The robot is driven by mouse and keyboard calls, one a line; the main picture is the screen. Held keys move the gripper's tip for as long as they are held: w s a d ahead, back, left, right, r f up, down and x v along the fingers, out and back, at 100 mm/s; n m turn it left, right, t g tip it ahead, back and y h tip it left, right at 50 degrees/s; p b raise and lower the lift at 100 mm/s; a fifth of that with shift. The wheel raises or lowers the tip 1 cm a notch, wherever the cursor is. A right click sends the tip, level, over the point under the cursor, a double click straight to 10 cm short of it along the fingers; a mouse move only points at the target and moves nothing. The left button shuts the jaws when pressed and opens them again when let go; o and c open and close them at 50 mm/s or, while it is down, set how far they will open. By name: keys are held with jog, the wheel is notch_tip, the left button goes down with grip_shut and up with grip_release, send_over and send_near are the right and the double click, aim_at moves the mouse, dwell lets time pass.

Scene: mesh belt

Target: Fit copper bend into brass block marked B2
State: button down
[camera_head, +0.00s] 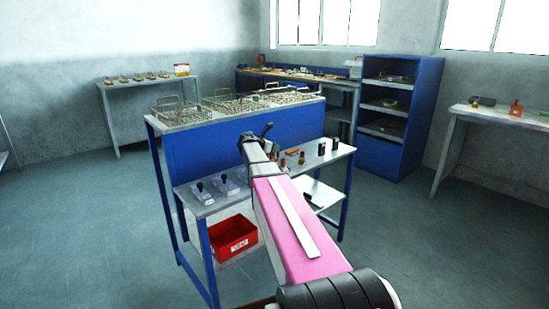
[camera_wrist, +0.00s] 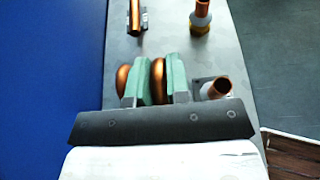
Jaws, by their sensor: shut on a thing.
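My gripper (camera_wrist: 160,82) has two green-padded fingers shut on a copper bend (camera_wrist: 158,76). One rounded copper part shows between the pads and another outside the left pad. The bend's lower part is hidden by the gripper body. In the head view my gripper (camera_head: 258,135) is a small dark shape over the grey shelf of the blue bench, and the bend cannot be made out there. A copper piece with a brass-coloured base (camera_wrist: 200,24) stands ahead and right in the wrist view. I cannot read a B2 mark anywhere.
A copper tube (camera_wrist: 214,89) stands right beside my gripper. Another copper piece (camera_wrist: 135,14) lies in a grey holder ahead. A blue panel (camera_wrist: 50,80) rises close on the left. Wire baskets (camera_head: 180,112) top the bench; a red bin (camera_head: 232,237) sits below.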

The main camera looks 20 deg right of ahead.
jog(key=shift+f, duration=2.15)
jog(key=shift+f, duration=0.15)
jog(key=c, duration=1.1)
grip_release()
